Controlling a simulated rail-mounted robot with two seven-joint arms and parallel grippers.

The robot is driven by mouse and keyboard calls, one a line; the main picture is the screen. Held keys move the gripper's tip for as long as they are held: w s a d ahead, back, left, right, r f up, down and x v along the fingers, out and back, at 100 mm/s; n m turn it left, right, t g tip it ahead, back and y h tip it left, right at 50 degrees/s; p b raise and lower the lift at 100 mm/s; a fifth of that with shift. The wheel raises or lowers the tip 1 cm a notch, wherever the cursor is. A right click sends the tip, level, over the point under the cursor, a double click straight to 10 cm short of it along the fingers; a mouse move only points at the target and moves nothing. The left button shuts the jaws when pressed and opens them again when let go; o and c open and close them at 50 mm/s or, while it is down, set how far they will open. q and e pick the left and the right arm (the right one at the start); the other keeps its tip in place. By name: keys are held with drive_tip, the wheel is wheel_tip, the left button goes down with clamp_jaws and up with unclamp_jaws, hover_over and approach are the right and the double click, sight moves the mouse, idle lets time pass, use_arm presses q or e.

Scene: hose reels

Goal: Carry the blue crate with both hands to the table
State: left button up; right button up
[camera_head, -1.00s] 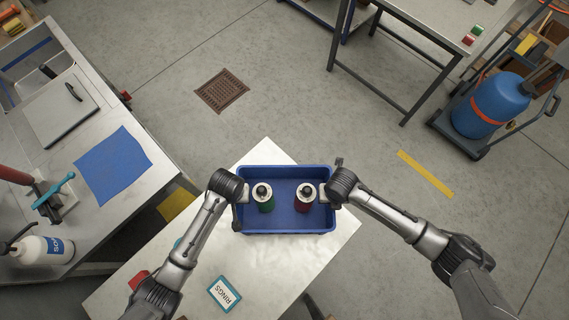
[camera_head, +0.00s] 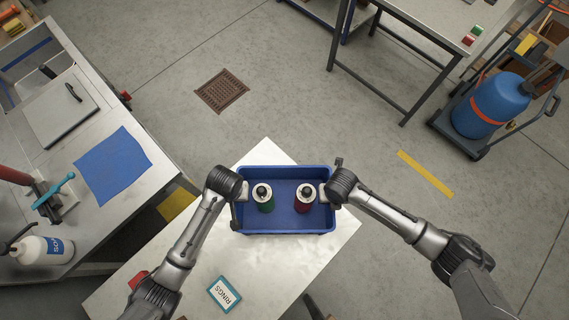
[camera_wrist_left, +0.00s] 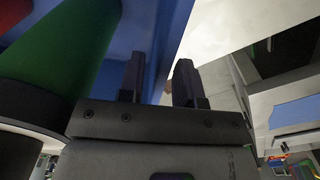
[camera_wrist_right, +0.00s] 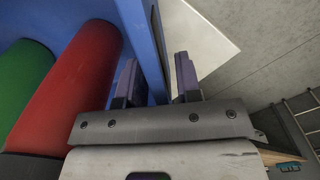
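The blue crate (camera_head: 285,228) sits on a pale table (camera_head: 300,258), with a green canister (camera_head: 266,204) and a red canister (camera_head: 304,203) standing in it. My left gripper (camera_head: 241,191) is at the crate's left wall. In the left wrist view its fingers (camera_wrist_left: 158,82) are apart, with the crate wall (camera_wrist_left: 170,40) running between them. My right gripper (camera_head: 325,192) is at the right wall. In the right wrist view its fingers (camera_wrist_right: 157,80) are also apart, one on each side of the crate wall (camera_wrist_right: 140,30). Contact with the walls is not clear.
A sign reading RINGS (camera_head: 224,293) lies on the pale table. A workbench with a blue mat (camera_head: 112,166) is at left. Another table (camera_head: 440,25) stands at upper right, near a cart with a blue cylinder (camera_head: 490,105). Open floor with a drain grate (camera_head: 221,91) lies between.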

use_arm(q)
wheel_tip(320, 180, up, 8)
drive_tip(key=shift+r, duration=0.8)
use_arm(e)
wheel_tip(320, 180, up, 12)
